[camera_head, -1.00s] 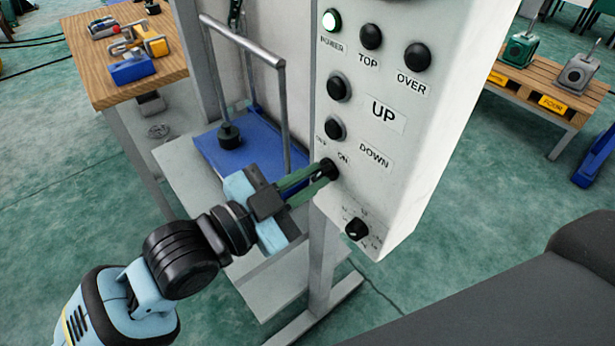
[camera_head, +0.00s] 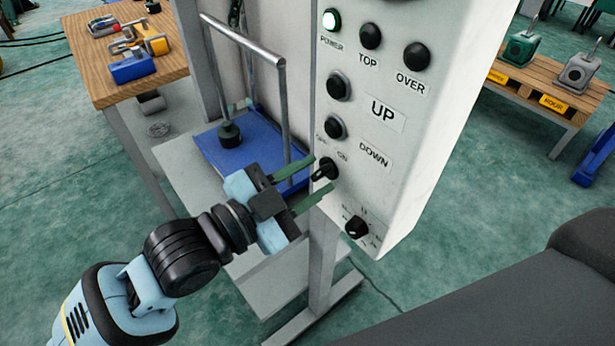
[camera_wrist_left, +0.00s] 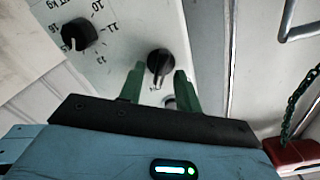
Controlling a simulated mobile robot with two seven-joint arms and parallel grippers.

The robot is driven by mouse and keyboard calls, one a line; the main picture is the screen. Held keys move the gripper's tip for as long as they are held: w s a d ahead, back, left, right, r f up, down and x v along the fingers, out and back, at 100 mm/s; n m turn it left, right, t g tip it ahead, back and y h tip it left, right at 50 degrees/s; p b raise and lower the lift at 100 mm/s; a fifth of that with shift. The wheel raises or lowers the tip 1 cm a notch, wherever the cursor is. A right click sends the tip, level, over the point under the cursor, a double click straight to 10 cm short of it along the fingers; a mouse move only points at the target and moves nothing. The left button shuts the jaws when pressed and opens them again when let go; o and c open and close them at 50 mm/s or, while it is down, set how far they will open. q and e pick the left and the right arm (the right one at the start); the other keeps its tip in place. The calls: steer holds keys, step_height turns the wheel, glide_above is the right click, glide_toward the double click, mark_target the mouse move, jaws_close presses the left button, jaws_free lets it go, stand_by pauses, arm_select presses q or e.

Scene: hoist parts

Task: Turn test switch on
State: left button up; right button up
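The test switch (camera_head: 325,170) is a black rotary knob below the DOWN button on the white control panel (camera_head: 385,150). OFF and ON are printed above it. Its handle seems to slant up toward the ON side, but it is small. My left gripper (camera_head: 319,173) is open, its green fingers apart on either side of the knob and holding nothing. In the left wrist view the knob (camera_wrist_left: 160,62) shows between and just beyond the fingertips (camera_wrist_left: 159,76). My right gripper is not in view.
A second rotary knob (camera_head: 357,228) sits lower on the panel. UP (camera_head: 339,87) and DOWN (camera_head: 335,128) buttons are above the switch. A metal frame (camera_head: 284,110) and blue plate (camera_head: 215,150) stand left of the panel.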

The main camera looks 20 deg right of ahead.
arm_select(q)
steer(key=shift+a, duration=0.3)
steer(key=b+v, duration=0.1)
steer(key=v, duration=0.6)
steer(key=shift+s, duration=0.15)
steer(key=shift+a, duration=0.1)
